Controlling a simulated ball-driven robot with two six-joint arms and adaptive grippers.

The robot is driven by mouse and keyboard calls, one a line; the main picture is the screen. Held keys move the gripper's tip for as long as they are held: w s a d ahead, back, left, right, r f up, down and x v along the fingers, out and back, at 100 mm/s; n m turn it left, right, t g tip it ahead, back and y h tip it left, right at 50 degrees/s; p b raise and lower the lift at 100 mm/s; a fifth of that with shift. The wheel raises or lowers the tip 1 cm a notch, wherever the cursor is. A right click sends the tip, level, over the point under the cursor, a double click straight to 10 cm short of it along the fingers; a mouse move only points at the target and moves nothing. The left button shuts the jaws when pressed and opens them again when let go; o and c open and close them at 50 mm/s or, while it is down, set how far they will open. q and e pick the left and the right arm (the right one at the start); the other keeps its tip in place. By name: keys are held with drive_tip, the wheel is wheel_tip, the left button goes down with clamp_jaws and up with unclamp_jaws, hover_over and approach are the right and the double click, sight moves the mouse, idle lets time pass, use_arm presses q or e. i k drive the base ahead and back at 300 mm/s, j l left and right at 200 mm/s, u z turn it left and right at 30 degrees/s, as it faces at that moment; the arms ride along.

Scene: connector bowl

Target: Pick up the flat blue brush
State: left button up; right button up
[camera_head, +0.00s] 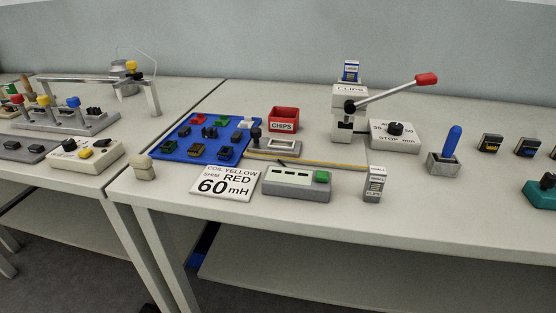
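A blue, rounded handle (452,141) stands tilted slightly right in a small grey block (443,165) on the right part of the table. It may be the flat blue brush, but its lower end is hidden inside the block and I see no bristles. Neither my left nor my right gripper is in view.
Black modules (490,143) lie to the right. The front right tabletop (450,205) is clear.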

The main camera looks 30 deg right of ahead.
sight(454, 133)
drive_tip(key=z, duration=1.8)
